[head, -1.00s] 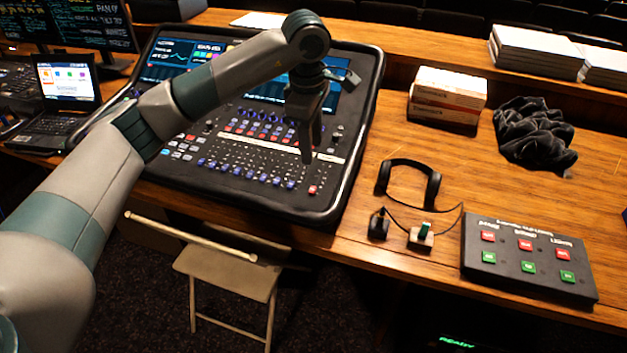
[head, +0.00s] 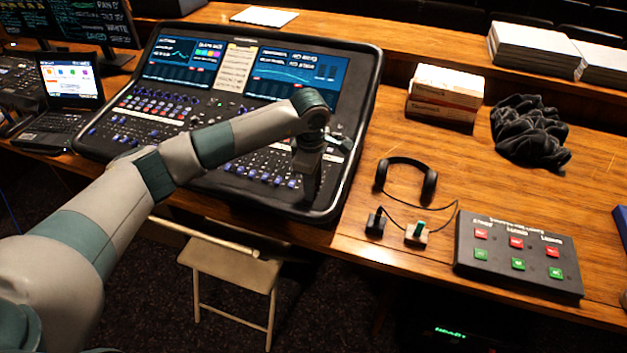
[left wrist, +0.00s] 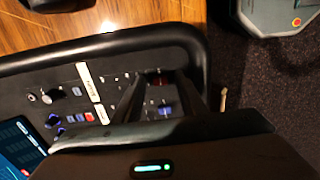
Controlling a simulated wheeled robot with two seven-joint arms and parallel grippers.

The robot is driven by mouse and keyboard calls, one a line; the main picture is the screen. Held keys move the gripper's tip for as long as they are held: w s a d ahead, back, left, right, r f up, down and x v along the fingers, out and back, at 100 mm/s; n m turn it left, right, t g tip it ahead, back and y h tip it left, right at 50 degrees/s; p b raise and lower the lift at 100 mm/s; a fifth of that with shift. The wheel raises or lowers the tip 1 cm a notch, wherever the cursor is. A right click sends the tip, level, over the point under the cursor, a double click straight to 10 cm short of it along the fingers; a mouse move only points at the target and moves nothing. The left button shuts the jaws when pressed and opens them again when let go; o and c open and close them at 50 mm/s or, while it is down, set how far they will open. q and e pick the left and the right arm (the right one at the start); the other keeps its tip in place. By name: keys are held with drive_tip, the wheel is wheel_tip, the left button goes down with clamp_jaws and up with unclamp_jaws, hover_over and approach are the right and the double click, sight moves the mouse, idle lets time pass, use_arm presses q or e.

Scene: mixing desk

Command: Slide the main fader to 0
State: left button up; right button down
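The mixing desk (head: 357,105) is a large black console with rows of faders and screens. My left gripper (head: 307,196) points down over its front right corner. In the left wrist view its two fingers (left wrist: 160,76) stand apart, with a gap between the tips. In the head view the gripper hides the red cap. My right gripper is not in view.
Headphones (head: 408,172) and a black panel with red and green buttons (head: 518,257) lie on the wooden table to the right. Boxes (head: 445,95) and a dark cloth (head: 528,130) are behind them. A laptop (head: 68,85) stands left; a folding chair (head: 230,270) is in front.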

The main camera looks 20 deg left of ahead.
use_arm(q)
drive_tip(key=shift+c, duration=0.4)
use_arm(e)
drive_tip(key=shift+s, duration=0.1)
